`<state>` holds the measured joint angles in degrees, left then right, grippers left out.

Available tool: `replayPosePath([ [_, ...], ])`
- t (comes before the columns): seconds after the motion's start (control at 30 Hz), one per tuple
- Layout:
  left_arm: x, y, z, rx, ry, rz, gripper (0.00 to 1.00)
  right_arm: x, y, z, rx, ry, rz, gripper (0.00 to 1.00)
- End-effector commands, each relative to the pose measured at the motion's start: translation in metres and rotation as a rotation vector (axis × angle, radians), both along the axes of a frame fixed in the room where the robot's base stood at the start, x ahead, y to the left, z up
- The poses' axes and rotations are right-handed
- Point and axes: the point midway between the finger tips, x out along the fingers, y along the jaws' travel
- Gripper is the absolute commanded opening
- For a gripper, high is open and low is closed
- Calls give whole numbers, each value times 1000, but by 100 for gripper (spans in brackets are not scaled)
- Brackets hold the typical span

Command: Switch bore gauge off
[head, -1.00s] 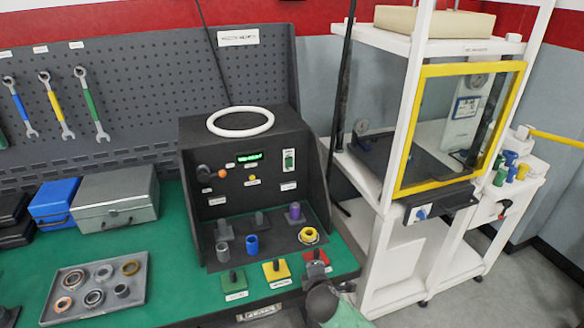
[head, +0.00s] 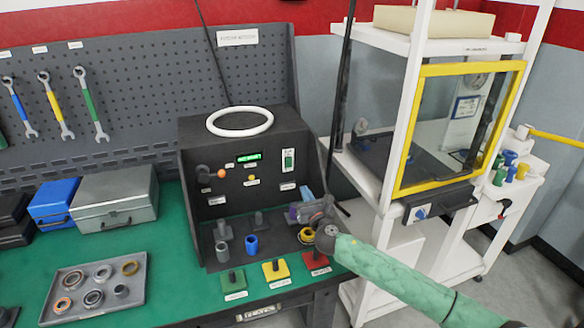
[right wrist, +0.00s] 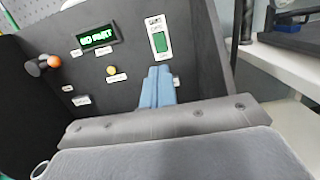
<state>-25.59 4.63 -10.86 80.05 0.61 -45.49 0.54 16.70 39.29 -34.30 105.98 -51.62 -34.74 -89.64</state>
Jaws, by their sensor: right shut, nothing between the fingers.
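The bore gauge is a dark box on the green bench, with a lit green display (head: 249,157) that reads "NO PART" in the right wrist view (right wrist: 98,39). A green rocker switch in a white plate (head: 288,160) sits right of the display; it also shows in the right wrist view (right wrist: 159,41). My right gripper (head: 306,199) is in front of the panel's lower right. In the right wrist view its blue fingers (right wrist: 157,85) are together and empty, just below the switch plate. My left gripper is not in view.
An orange-tipped knob (head: 221,173) and a yellow button (head: 252,178) are on the panel. Below stand grey parts, a blue cup (head: 252,244) and a yellow ring (head: 306,236). Green, yellow (head: 276,270) and red pads line the front.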

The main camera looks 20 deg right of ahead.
Motion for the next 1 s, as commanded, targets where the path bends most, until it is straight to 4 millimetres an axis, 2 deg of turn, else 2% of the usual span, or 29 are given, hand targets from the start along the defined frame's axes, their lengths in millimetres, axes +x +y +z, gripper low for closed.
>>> replayPosePath([
  [0.3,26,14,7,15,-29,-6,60,1,0,1,-19,-5,3,0],
  [0.53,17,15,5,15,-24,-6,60,9,0,4,-17,-4,2,0],
  [0.6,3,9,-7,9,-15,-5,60,17,1,6,-16,-5,3,0],
  [0.67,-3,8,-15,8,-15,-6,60,26,0,7,-16,-5,2,0],
  [1.0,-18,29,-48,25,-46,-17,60,82,3,15,-16,-4,1,0],
])
